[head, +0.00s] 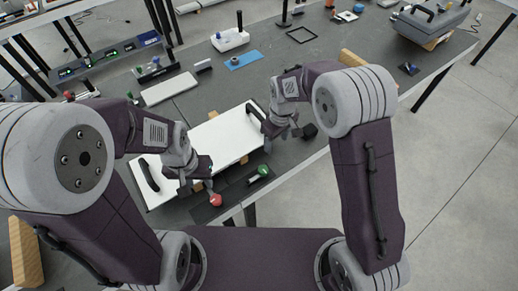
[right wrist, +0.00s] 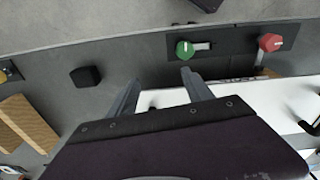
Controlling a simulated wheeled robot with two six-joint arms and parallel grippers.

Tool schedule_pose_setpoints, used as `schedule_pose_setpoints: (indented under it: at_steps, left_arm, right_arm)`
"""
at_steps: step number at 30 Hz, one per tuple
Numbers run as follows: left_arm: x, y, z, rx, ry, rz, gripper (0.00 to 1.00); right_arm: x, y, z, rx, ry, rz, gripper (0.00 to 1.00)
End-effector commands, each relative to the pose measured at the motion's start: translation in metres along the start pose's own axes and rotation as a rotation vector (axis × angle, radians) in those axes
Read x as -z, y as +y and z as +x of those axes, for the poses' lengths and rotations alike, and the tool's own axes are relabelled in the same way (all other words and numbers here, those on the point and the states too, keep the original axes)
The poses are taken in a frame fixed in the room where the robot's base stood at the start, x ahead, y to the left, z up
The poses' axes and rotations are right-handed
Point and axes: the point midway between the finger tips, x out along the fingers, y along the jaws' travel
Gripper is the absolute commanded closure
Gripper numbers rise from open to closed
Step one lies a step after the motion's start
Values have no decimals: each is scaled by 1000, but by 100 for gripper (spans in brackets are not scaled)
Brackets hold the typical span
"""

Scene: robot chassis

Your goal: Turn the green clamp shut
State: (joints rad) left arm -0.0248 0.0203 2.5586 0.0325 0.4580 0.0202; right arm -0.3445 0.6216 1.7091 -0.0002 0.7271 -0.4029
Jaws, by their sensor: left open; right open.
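The green clamp (head: 263,171) is a green knob with a light lever on a dark plate (head: 238,188) at the table's near edge. In the right wrist view, the green clamp (right wrist: 185,50) lies beyond my fingertips, with its lever pointing right. A red clamp (head: 216,200) sits on the same plate; it also shows in the right wrist view (right wrist: 270,43). My right gripper (head: 276,135) is open and empty, apart from the green clamp; its spread fingers show in the right wrist view (right wrist: 160,88). My left gripper (head: 203,184) is open near the red clamp, its fingertips partly hidden.
A white panel (head: 225,138) with black handles lies behind the clamp plate. A black block (head: 309,131) sits right of my right gripper. A wooden block (head: 352,59) lies farther right. Several tools and a grey case (head: 430,25) stand toward the back.

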Motion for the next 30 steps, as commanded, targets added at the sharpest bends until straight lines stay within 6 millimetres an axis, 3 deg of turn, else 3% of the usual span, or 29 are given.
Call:
schedule_pose_setpoints:
  at_steps: [3,6,11,24,30]
  left_arm:
    - [1,0,-11,0,-1,0,59]
    - [0,0,-12,0,-1,0,59]
    - [0,0,-11,0,-1,0,59]
    - [1,0,-19,0,-1,0,59]
    - [1,0,-19,0,-1,0,59]
  right_arm:
    - [6,-34,25,29,-59,-81,41]
    - [5,-48,32,38,-79,-110,41]
    - [4,-48,39,38,-78,-108,41]
    - [-2,-50,116,38,-77,-106,41]
    - [-2,-50,123,37,-75,-105,41]
